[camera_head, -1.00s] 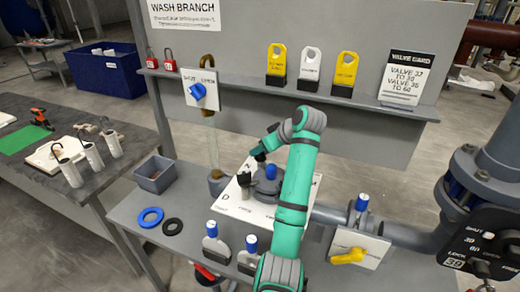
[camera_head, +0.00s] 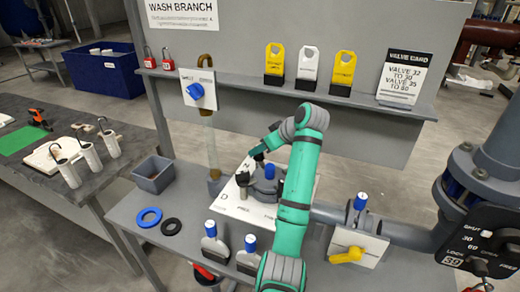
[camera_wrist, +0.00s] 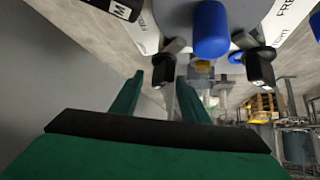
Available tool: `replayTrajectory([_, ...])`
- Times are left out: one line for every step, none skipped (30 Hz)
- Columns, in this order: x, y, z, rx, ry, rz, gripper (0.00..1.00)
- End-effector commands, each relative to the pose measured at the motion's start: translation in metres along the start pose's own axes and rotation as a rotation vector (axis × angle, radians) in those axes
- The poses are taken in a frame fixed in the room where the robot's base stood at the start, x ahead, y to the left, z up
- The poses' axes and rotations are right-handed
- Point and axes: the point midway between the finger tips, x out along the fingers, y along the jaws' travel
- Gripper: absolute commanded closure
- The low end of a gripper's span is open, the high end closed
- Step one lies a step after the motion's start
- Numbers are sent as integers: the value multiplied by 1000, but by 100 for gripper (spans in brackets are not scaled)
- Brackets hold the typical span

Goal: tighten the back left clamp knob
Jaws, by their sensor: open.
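The filter press (camera_head: 262,187) is a round grey body with a blue-capped post (camera_head: 270,171), on a white lettered plate (camera_head: 235,206). My gripper (camera_head: 259,156) is at its back left side, partly hidden by my arm. In the wrist view my gripper (camera_wrist: 160,84) is open, with two green fingers apart. A black clamp knob (camera_wrist: 164,70) stands between or just beyond the fingertips; I cannot tell if they touch it. It looks like the back left one. Another black knob (camera_wrist: 259,68) is to the right, beyond the blue cap (camera_wrist: 210,28).
A shelf (camera_head: 225,84) runs behind. A pipe with a yellow-handled valve (camera_head: 346,256) lies right.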

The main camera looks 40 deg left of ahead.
Motion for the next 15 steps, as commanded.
replayTrajectory([-9,1,0,0,1,3,59])
replayTrajectory([-14,1,0,-1,1,5,59])
replayTrajectory([-21,1,0,-1,1,4,59])
replayTrajectory([-27,1,0,-1,1,4,59])
replayTrajectory([-33,1,0,-1,1,4,59])
replayTrajectory([-41,1,0,-1,1,4,59])
replayTrajectory([-46,1,1,0,0,5,59])
replayTrajectory([-52,1,0,0,0,5,59])
replayTrajectory([-59,1,0,0,0,4,59])
replayTrajectory([-65,1,0,-1,0,4,59])
replayTrajectory([-70,1,0,-1,1,4,59])
replayTrajectory([-75,1,1,-1,-1,4,59])
replayTrajectory([-79,1,1,0,-2,4,59])
replayTrajectory([-82,1,1,1,-2,3,59])
replayTrajectory([-86,1,2,1,-1,3,59])
